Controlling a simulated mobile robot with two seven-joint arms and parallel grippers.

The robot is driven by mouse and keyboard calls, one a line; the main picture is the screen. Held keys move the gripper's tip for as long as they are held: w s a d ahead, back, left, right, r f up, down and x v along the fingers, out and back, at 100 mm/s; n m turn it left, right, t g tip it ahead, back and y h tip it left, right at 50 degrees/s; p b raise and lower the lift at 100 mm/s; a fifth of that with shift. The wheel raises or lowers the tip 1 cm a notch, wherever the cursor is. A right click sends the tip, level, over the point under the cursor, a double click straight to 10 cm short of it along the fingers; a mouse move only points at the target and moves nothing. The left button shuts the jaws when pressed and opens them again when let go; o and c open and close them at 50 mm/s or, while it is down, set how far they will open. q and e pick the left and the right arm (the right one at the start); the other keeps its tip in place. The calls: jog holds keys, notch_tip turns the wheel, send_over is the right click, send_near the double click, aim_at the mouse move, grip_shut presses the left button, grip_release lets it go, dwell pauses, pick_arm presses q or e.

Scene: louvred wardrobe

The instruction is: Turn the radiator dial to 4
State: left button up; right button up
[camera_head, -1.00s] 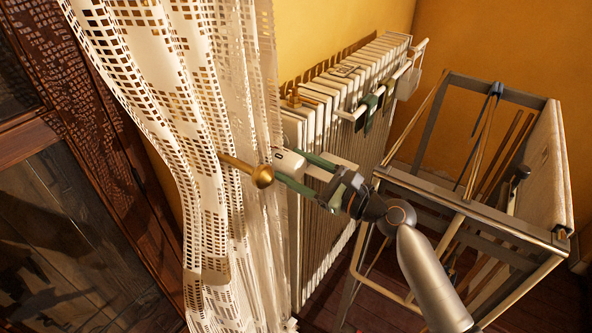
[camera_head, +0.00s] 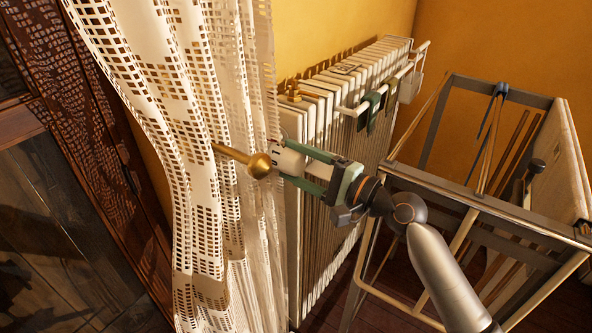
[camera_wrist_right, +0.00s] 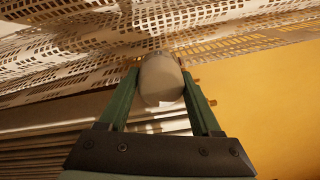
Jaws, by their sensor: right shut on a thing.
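The radiator dial (camera_head: 291,161) is a pale, rounded knob at the near upper end of the white radiator (camera_head: 318,215), beside the lace curtain. Small dark marks show on it in the head view, but I cannot read a number. My right gripper (camera_head: 282,161) is shut on the dial, one green finger on each side. In the right wrist view the dial (camera_wrist_right: 161,82) sits between the fingertips of the right gripper (camera_wrist_right: 160,76), with a small pale patch at its lower edge. My left gripper is not in view.
A brass ball-ended rod (camera_head: 258,165) sticks out through the lace curtain (camera_head: 205,190), close to the gripper. A metal-framed rack (camera_head: 470,205) stands right of the radiator, close to my right arm. Green cloths (camera_head: 370,108) hang on the radiator's rail.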

jog(key=shift+f+n+b, duration=0.15)
jog(key=shift+n+b, duration=0.45)
jog(key=shift+n, duration=0.4)
jog(key=n+b, duration=0.2)
jog(key=shift+n, duration=0.4)
jog(key=n+b, duration=0.1)
jog(key=n, duration=0.1)
jog(key=shift+n+b, duration=0.35)
jog(key=shift+n, duration=0.05)
jog(key=shift+n+b, duration=0.6)
jog(key=shift+n, duration=0.4)
jog(key=n+b, duration=0.1)
jog(key=n, duration=0.1)
jog(key=shift+n+g+b, duration=0.3)
jog(key=shift+n+b, duration=0.55)
jog(key=shift+n, duration=0.95)
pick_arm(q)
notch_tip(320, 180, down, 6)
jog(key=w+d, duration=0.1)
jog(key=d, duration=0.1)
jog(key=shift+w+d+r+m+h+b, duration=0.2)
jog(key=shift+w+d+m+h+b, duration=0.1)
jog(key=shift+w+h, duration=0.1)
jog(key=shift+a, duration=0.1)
pick_arm(e)
jog(key=shift+n, duration=0.3)
